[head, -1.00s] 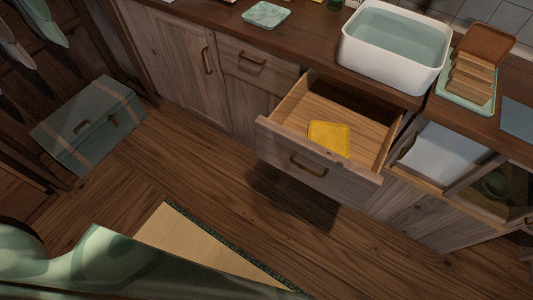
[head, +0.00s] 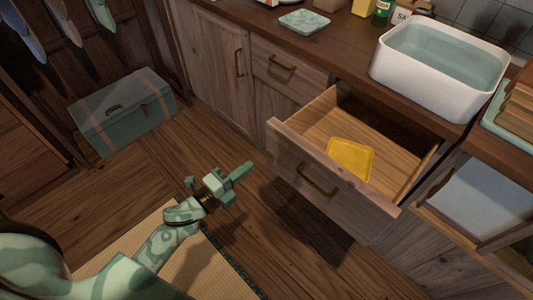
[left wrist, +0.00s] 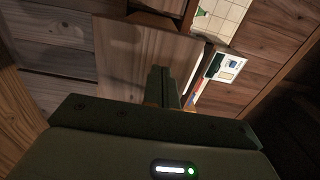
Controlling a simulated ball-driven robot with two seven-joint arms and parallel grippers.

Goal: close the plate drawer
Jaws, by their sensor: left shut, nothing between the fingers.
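The plate drawer (head: 345,152) is pulled well out of the wooden counter in the head view. A yellow square plate (head: 350,159) lies flat inside it. The drawer front (head: 325,180) has a brown bar handle (head: 316,180). My left gripper (head: 243,170) is shut and empty, to the left of the drawer front and apart from it. It also shows in the left wrist view (left wrist: 161,76), its fingers together against a wooden panel behind. My right gripper is not in view.
A white basin of water (head: 440,66) and a pale green square dish (head: 304,21) stand on the countertop. A grey-green chest (head: 123,110) sits on the floor at left. A tatami mat (head: 217,270) lies below my arm. The floor before the cabinets is clear.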

